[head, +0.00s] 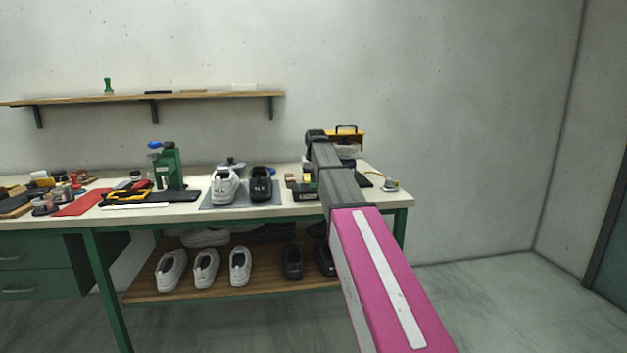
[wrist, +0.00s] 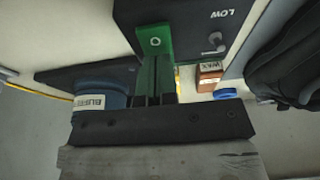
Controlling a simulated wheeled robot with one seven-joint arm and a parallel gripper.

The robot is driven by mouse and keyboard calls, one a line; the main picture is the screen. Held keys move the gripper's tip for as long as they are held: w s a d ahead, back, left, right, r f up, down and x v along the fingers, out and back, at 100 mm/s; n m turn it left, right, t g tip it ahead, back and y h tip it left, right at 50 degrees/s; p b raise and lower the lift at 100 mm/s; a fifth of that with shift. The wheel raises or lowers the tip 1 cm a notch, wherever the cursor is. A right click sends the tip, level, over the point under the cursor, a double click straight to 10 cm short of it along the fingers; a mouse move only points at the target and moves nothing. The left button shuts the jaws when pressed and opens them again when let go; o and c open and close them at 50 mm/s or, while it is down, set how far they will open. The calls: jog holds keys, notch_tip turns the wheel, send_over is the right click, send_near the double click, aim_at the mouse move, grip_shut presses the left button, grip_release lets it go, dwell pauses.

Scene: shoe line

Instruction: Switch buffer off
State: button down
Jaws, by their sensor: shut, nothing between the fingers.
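A dark box (wrist: 185,22) marked LOW, with a small grey switch or knob (wrist: 215,43), fills the top of the wrist view. I take it as the buffer's control box. A green part (wrist: 154,42) with a white ring mark lies over its lower left edge. In the head view my arm hides the gripper, and a dark box (head: 305,194) shows just left of the arm on the bench.
A blue labelled tin (wrist: 97,100) stands left of the fingers. A wax box (wrist: 208,75), a blue lid (wrist: 225,94) and a black shoe (wrist: 288,65) are at right. The bench (head: 240,215) holds a white shoe (head: 224,186) and a green press (head: 168,168).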

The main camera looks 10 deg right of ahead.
jog(key=shift+r, duration=0.45)
jog(key=v, duration=0.3)
jog(key=shift+w, duration=0.3)
jog(key=s+v, duration=0.2)
jog(key=v, duration=0.8)
jog(key=shift+f, duration=0.45)
jog(key=shift+s, duration=0.2)
